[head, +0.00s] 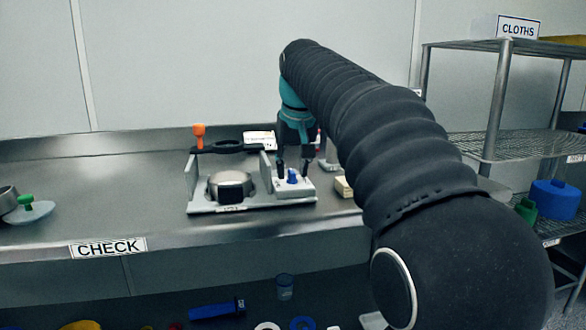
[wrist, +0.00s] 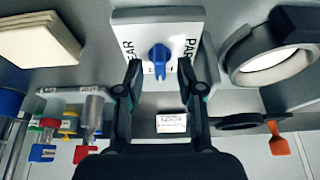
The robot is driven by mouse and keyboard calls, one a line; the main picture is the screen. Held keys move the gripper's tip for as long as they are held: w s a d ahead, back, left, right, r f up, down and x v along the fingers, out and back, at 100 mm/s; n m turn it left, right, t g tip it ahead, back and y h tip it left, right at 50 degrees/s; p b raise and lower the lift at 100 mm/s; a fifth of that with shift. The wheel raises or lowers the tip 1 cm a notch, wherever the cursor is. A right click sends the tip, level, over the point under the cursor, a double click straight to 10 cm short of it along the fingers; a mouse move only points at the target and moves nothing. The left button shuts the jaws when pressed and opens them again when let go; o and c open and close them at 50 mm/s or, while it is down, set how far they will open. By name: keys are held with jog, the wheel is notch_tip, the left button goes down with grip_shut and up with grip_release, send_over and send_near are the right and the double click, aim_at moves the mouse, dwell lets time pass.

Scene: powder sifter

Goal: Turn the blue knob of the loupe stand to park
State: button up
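The blue knob (head: 292,177) sits on a light-coloured block at the right end of the loupe stand (head: 203,207). In the wrist view the knob (wrist: 159,56) is on a white plate (wrist: 160,18). Lettering ending "EAR" is left of it and lettering starting "PAR" is right of it; another label below is partly hidden. I cannot tell for certain which label the knob marks. My gripper (head: 293,164) is pointed down at the knob. In the wrist view its fingers (wrist: 159,70) are apart, one on each side of the knob, with gaps showing.
A cream block (head: 344,187) lies right of the stand. A wire shelf (head: 520,145) stands at the right. The counter left of the stand is mostly clear.

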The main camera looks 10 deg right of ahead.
jog(key=shift+w+f, duration=0.1)
jog(key=shift+f, duration=0.2)
grip_shut()
